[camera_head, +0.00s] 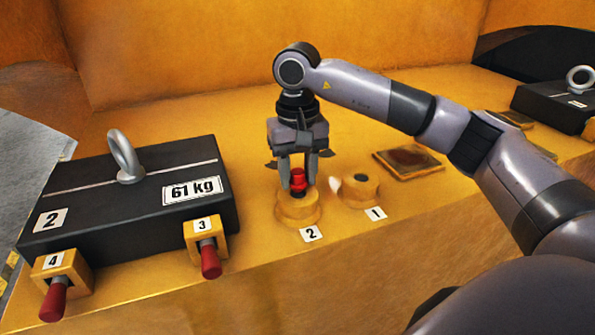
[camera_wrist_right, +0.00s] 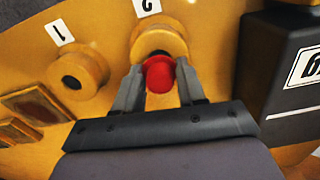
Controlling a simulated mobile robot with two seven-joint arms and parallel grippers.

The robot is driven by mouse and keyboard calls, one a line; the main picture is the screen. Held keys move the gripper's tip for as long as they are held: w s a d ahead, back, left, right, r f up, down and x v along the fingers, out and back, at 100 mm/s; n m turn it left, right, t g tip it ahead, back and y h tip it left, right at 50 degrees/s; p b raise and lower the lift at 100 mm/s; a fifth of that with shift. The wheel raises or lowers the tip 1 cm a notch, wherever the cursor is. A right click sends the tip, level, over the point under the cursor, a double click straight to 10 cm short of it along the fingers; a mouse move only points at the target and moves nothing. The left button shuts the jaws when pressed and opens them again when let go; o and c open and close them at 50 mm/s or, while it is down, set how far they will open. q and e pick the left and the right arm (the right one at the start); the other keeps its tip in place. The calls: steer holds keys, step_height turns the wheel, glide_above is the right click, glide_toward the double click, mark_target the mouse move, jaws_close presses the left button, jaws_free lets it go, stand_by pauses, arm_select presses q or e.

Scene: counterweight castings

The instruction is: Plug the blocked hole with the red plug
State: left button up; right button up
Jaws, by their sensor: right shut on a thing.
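The red plug (camera_head: 298,179) is between the fingers of my right gripper (camera_head: 298,172), which is shut on it. It is upright over the yellow round boss labelled 2 (camera_head: 297,212). In the wrist view the red plug (camera_wrist_right: 159,75) covers part of the dark hole in boss 2 (camera_wrist_right: 172,38); I cannot tell whether its lower end is in the hole. The yellow boss labelled 1 (camera_head: 359,192) stands just right, with a dark hole on top that also shows in the wrist view (camera_wrist_right: 71,82). A small whitish patch is beside boss 1. My left gripper is out of view.
A black casting (camera_head: 130,205) marked 61 kg with a lifting eye stands at left. Red-handled pins sit in yellow blocks labelled 3 (camera_head: 205,243) and 4 (camera_head: 62,276). A flat square pad (camera_head: 408,162) lies right. Another black casting (camera_head: 556,104) is far right.

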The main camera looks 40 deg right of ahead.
steer(key=shift+f, duration=0.15)
steer(key=shift+f+b, duration=0.8)
steer(key=shift+f, duration=0.15)
steer(key=shift+r+p, duration=0.85)
steer(key=shift+r, duration=0.3)
steer(key=shift+d, duration=0.1)
stand_by(0.7)
steer(key=shift+f, duration=0.15)
steer(key=shift+f+b, duration=0.7)
steer(key=shift+f, duration=0.2)
steer(key=shift+r+p, duration=0.85)
steer(key=shift+r, duration=0.25)
